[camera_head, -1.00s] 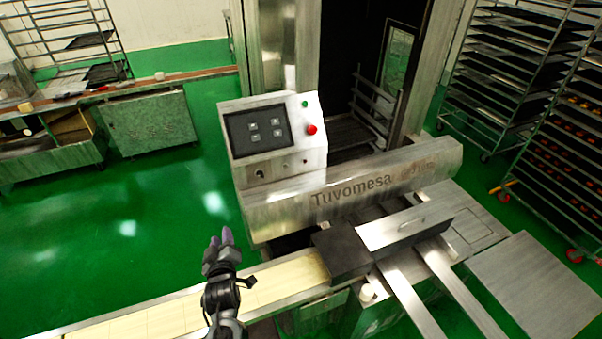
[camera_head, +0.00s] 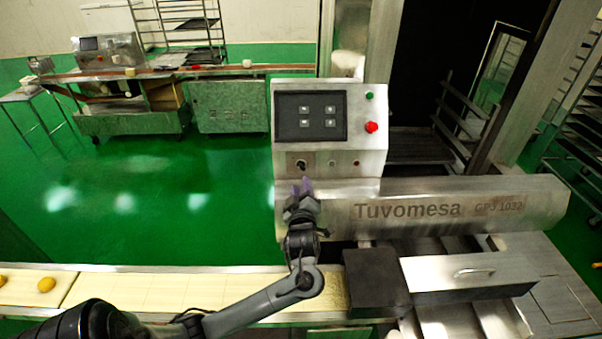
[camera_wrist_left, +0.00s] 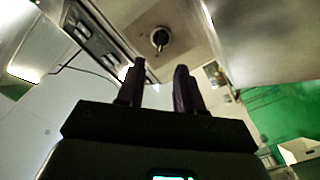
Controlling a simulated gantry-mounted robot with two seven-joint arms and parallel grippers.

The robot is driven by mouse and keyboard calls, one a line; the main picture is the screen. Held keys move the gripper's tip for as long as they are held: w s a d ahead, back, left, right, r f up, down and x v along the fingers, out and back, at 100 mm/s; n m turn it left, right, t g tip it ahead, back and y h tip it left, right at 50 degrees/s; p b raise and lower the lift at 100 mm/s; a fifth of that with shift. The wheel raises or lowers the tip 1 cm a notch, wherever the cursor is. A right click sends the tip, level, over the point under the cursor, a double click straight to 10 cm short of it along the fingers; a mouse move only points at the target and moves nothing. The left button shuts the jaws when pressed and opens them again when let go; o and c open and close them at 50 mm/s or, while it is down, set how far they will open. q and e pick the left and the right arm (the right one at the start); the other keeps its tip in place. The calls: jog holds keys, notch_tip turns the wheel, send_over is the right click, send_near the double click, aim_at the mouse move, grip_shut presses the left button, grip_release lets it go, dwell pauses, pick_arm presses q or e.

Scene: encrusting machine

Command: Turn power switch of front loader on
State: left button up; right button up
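The front loader is the steel Tuvomesa machine (camera_head: 520,200), with a grey control box (camera_head: 360,120) on its left end. A small dark rotary knob (camera_head: 301,165), which looks like the power switch, is on the box's lower left face. It also shows in the left wrist view as a round knob with a black grip (camera_wrist_left: 159,38); I cannot tell its setting. My left gripper (camera_head: 302,186) is just below and in front of the knob. In the left wrist view its two fingers (camera_wrist_left: 159,72) are apart and empty, pointing towards the knob without touching it. My right gripper is out of view.
A dark screen panel (camera_head: 311,117), a red button (camera_head: 371,127) and a green button (camera_head: 369,96) are on the same box. A conveyor belt (camera_head: 170,290) runs along the front, with yellow dough pieces (camera_head: 46,285) at its left. Green floor (camera_head: 150,200) lies open behind it.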

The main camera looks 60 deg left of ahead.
aim_at(300, 167)
pick_arm(q)
jog(key=x, duration=0.8)
jog(key=shift+w+a, duration=0.15)
jog(key=shift+a, duration=0.1)
jog(key=shift+c, duration=0.3)
grip_shut()
